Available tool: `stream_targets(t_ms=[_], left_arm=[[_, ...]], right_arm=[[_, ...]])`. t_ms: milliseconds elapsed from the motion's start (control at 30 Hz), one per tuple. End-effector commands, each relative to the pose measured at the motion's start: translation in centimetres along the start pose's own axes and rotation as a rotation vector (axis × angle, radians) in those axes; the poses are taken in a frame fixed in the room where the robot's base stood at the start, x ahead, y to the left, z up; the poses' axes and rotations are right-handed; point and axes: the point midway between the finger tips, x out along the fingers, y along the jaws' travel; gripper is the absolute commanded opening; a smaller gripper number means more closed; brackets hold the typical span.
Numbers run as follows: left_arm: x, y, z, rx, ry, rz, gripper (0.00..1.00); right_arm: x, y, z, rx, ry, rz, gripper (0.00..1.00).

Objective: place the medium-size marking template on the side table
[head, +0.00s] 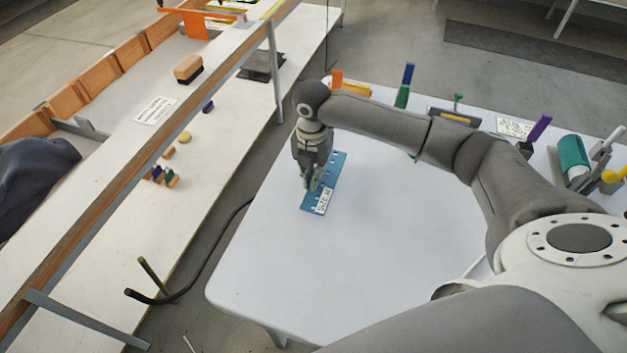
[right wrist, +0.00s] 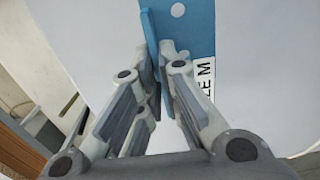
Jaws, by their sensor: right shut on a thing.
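The marking template is a flat blue plate (head: 337,174) with a white label and small holes. In the right wrist view the template (right wrist: 193,25) shows a raised blue rib, and its label (right wrist: 204,85) ends in "ZE M". My right gripper (head: 313,186) is shut on the rib; its fingers also fill the right wrist view (right wrist: 160,72). The template lies flat over the left part of the white side table (head: 400,260). Whether it touches the tabletop I cannot tell. My left gripper is not in view.
The table's front and middle are clear. Along its back edge stand a green-blue block (head: 403,96), a purple marker (head: 539,128) and a teal cylinder (head: 573,155).

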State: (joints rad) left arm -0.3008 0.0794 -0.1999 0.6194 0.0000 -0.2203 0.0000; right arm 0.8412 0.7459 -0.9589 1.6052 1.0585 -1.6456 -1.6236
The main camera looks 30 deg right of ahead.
Motion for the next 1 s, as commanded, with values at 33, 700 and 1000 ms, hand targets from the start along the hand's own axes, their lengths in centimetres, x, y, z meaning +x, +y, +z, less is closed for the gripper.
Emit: stream_targets(t_ms=[33, 700, 1000], left_arm=[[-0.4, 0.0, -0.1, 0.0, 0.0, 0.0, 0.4], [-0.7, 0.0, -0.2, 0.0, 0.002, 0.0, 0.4], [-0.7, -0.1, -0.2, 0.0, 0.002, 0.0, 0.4]], right_arm=[[0.8, -0.3, -0.1, 0.002, 0.003, -0.008, 0.0], [2.9, -0.2, 0.1, 0.0, 0.0, -0.003, 0.27], [2.8, -0.2, 0.1, 0.0, 0.0, -0.003, 0.27]])
